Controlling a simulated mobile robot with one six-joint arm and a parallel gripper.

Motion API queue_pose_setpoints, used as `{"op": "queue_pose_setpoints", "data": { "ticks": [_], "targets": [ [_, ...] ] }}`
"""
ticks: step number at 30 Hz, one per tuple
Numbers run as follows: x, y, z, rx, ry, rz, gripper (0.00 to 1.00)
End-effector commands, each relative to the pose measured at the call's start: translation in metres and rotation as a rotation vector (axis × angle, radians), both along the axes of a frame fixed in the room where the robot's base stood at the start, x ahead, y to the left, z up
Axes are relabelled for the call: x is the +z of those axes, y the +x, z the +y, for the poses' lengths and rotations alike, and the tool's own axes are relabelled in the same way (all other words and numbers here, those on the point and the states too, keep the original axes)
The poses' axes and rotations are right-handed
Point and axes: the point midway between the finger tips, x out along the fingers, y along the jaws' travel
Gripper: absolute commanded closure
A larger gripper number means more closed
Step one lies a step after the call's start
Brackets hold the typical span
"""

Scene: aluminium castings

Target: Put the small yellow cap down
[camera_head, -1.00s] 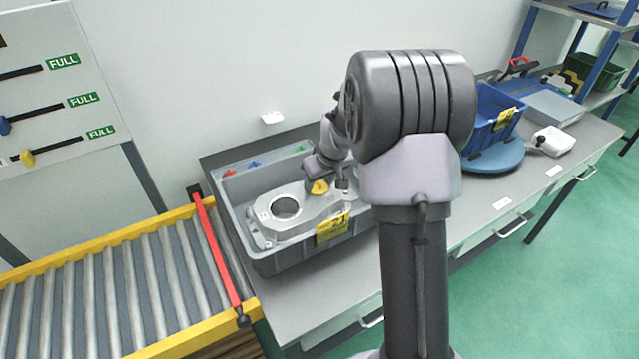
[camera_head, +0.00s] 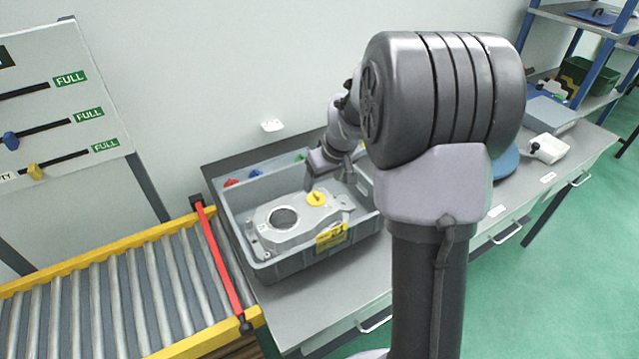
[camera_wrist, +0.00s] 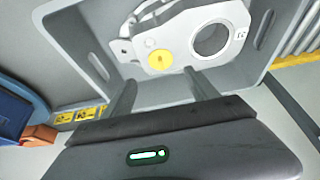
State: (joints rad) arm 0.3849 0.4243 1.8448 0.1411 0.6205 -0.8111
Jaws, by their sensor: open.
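The small yellow cap (camera_head: 316,199) sits on top of the aluminium casting (camera_head: 300,219), toward its right end. In the wrist view the cap (camera_wrist: 160,60) lies on the casting (camera_wrist: 193,24) beside the large round hole. The casting rests inside the grey tote (camera_head: 252,193). My gripper (camera_head: 331,184) is open and empty, a little above and behind the cap. In the wrist view its two fingers (camera_wrist: 163,92) are spread apart, with the cap beyond them and not touching.
Red, blue and green pieces (camera_head: 257,173) show along the tote's back. A roller conveyor (camera_head: 120,285) with a red bar (camera_head: 222,268) stands at left. The bench top (camera_head: 315,295) in front of the tote is clear. A white device (camera_head: 548,148) stands at right.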

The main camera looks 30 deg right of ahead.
Motion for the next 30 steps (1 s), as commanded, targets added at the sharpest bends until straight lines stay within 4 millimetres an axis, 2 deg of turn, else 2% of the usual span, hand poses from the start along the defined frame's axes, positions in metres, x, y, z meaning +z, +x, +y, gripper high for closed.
{"op": "queue_pose_setpoints", "data": {
  "ticks": [1,6,8,11,13,16,18,21,22,25,30],
  "targets": [
    [0.015,-0.004,0.000,-0.001,-0.002,-0.003,0.32],
    [0.038,-0.013,0.000,0.001,-0.001,-0.004,0.32],
    [0.049,-0.019,0.008,-0.007,0.004,-0.011,0.32],
    [0.090,-0.048,0.051,-0.051,0.043,-0.038,0.32],
    [0.123,-0.088,0.094,-0.105,0.094,-0.060,0.32],
    [0.150,-0.158,0.148,-0.189,0.180,-0.083,0.32],
    [0.154,-0.204,0.174,-0.243,0.238,-0.090,0.32],
    [0.150,-0.250,0.194,-0.303,0.300,-0.094,0.32],
    [0.147,-0.259,0.197,-0.315,0.314,-0.093,0.32],
    [0.143,-0.273,0.202,-0.338,0.335,-0.091,0.32],
    [0.143,-0.275,0.202,-0.343,0.338,-0.090,0.32]
  ]
}}
